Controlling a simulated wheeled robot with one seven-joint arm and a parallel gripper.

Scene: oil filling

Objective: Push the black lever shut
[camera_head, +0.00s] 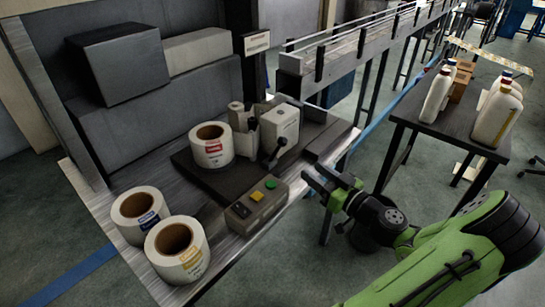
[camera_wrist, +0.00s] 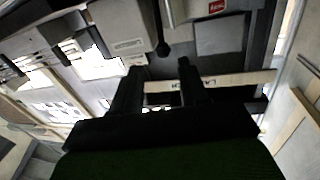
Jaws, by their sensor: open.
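The black lever (camera_head: 273,156) is on the front of a small white machine (camera_head: 281,124) on the workbench. It stands at a slant, with a round knob at one end. In the wrist view the lever's dark knob (camera_wrist: 162,50) shows just beyond the fingertips, below the light machine housing (camera_wrist: 122,27). My gripper (camera_head: 308,178) is to the right of the lever, by the bench's front edge, and apart from it. In the wrist view the two black fingers of my gripper (camera_wrist: 158,70) are spread with nothing between them.
A control box (camera_head: 256,204) with yellow and green buttons sits in front of the machine. A label roll (camera_head: 212,146) stands left of it; two more rolls (camera_head: 177,250) stand at the bench's near left. A side table (camera_head: 445,132) with white bottles is at right.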

